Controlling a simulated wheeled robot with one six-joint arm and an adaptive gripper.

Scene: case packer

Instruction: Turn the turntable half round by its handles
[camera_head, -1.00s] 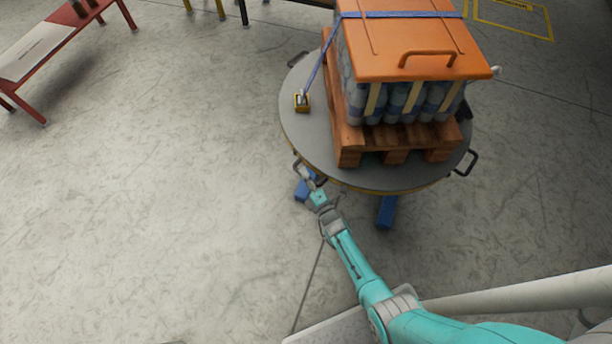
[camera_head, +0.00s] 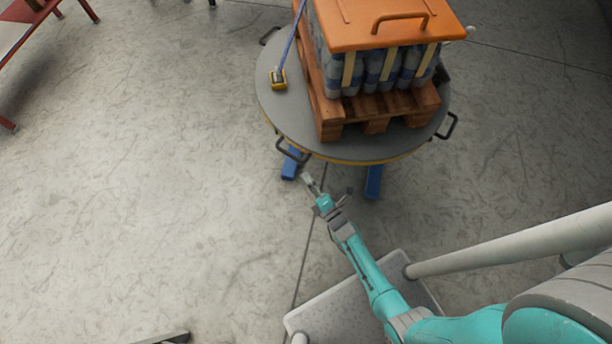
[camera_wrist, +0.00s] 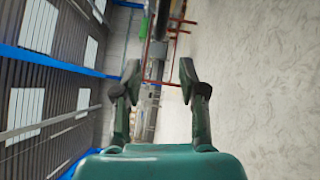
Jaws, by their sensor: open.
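The round grey turntable (camera_head: 285,107) stands on blue legs in the head view. It has dark handles at its rim: a near-left handle (camera_head: 292,151), a right handle (camera_head: 449,126) and a far-left handle (camera_head: 270,36). On it lies a wooden pallet (camera_head: 330,126) with grey bottles under an orange cover (camera_head: 390,22). My gripper (camera_head: 308,181) is just below the near-left handle in the picture, apart from it. In the wrist view my gripper (camera_wrist: 160,75) is open, with a dark bar beyond the fingers; I cannot tell whether it is a handle.
A blue leg (camera_head: 290,163) stands close to my gripper. A red-framed bench (camera_head: 20,30) is at the upper left. The floor to the left is clear.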

